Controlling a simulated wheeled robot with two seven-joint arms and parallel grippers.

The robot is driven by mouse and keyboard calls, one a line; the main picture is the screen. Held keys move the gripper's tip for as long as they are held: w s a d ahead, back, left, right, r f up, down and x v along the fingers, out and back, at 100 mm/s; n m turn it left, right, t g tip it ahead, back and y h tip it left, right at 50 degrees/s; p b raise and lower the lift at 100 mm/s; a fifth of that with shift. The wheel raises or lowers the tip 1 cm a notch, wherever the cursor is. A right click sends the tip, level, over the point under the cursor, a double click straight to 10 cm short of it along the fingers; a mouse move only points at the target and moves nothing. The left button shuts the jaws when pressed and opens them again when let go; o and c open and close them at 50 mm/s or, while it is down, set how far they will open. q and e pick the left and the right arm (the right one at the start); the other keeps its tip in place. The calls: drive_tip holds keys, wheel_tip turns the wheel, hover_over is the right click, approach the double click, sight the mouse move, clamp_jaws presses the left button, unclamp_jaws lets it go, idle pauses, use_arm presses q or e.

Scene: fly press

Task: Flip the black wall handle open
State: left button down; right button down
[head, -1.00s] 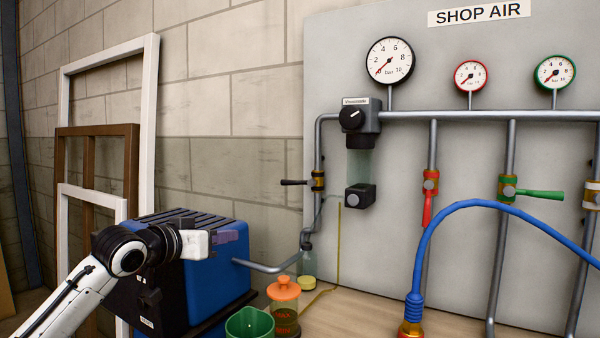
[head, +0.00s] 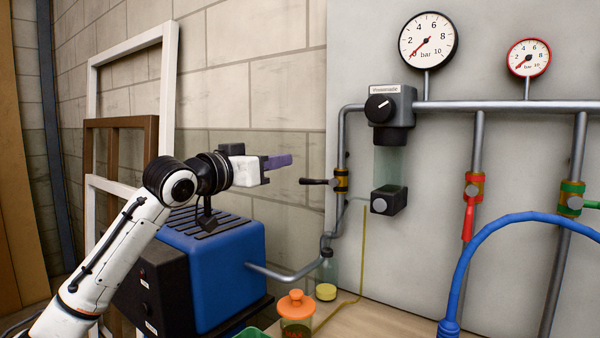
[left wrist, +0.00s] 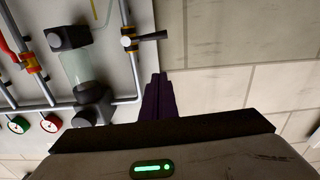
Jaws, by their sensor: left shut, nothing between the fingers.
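The black wall handle (head: 314,182) sticks out level to the left from a brass valve (head: 341,181) on the grey pipe at the panel's left edge. It also shows in the left wrist view (left wrist: 153,36), pointing right from its valve. My left gripper (head: 289,161) is shut and empty. Its purple fingers point right in the head view, a little above and left of the handle's tip, with a visible gap. In the left wrist view its fingertips (left wrist: 160,76) lie below the handle in the picture, apart from it. My right gripper is not in view.
A blue machine (head: 225,265) stands below my left arm. A filter bowl with a black regulator (head: 391,107) hangs right of the valve. A red handle (head: 468,220) and a blue hose (head: 500,226) are further right. An orange-lidded jar (head: 296,305) stands on the bench.

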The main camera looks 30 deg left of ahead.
sight(318, 182)
use_arm(q)
drive_tip(key=w+d+f, duration=0.1)
drive_tip(key=w+f, duration=0.2)
drive_tip(key=w, duration=0.4)
drive_tip(key=shift+f, duration=0.4)
